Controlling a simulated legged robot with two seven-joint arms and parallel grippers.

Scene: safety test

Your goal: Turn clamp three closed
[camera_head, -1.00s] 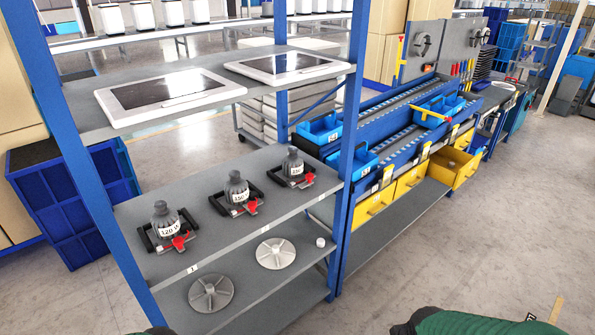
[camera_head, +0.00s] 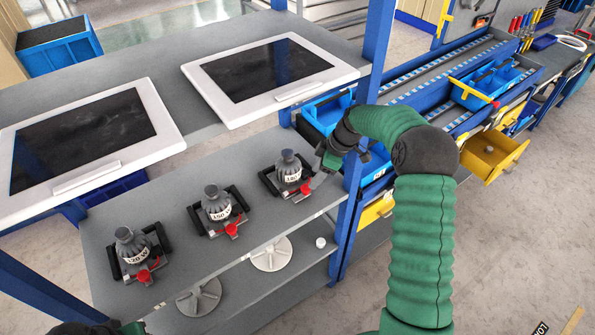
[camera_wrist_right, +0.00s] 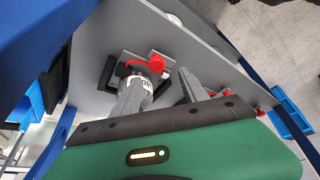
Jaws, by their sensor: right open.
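Three clamps with red handles stand in a row on the grey middle shelf, each with a grey weight-shaped body in it: left clamp (camera_head: 140,258), middle clamp (camera_head: 218,212) and right clamp (camera_head: 290,178). The right one, third in the row, has its red handle (camera_head: 307,188) at its front right. My right gripper (camera_head: 319,172) is open and empty, just right of this clamp, close to the blue post. In the right wrist view, a red handle (camera_wrist_right: 153,64) and a grey body show beyond a grey finger (camera_wrist_right: 188,86). Contact cannot be told. My left gripper is out of view.
A blue post (camera_head: 354,200) stands right beside my right forearm. The upper shelf holds two framed panels (camera_head: 275,75) above and behind the clamps. Grey discs (camera_head: 271,252) and a small white cap (camera_head: 320,242) lie on the lower shelf.

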